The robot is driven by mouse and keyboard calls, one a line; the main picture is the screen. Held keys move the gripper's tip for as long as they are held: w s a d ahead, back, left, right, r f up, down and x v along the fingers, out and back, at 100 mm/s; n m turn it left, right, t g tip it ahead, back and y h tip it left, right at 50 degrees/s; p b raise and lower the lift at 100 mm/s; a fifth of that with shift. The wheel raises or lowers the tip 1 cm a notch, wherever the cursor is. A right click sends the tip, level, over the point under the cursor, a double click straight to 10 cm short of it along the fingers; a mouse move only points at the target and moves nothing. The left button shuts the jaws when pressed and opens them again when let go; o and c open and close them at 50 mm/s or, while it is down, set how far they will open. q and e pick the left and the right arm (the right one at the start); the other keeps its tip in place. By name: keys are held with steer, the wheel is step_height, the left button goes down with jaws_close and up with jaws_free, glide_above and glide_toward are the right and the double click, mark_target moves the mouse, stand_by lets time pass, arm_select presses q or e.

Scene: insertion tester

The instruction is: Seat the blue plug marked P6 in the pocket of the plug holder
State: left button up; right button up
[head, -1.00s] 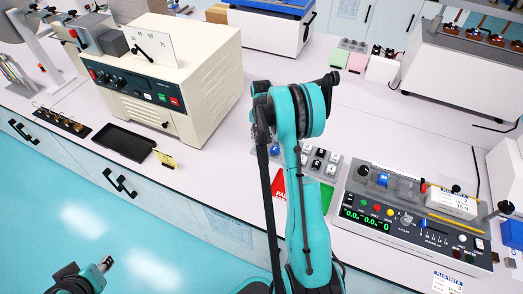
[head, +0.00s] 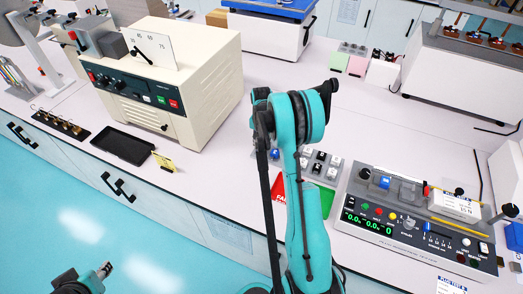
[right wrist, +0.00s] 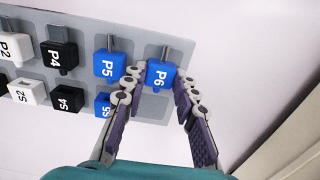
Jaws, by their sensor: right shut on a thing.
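The blue plug marked P6 (right wrist: 161,74) is between the fingers of my right gripper (right wrist: 158,87) in the right wrist view. The gripper is shut on it. The plug is over the right end of a grey rack (right wrist: 82,17); I cannot tell whether it is lifted clear. The rack also shows in the head view (head: 325,178), partly behind my right arm, which hides the right gripper there. A tester (head: 400,235) with a blue piece on top stands to its right. I cannot tell which part is the plug holder's pocket. My left gripper (head: 105,268) is at the lower left, away from the bench.
A red card (head: 282,190) and a green card (head: 327,199) lie near the rack. A large beige machine (head: 195,85) and black tray (head: 122,145) are left.

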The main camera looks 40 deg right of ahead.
mark_target(261, 147)
steer(key=shift+r+p, duration=1.8)
steer(key=shift+r, duration=1.2)
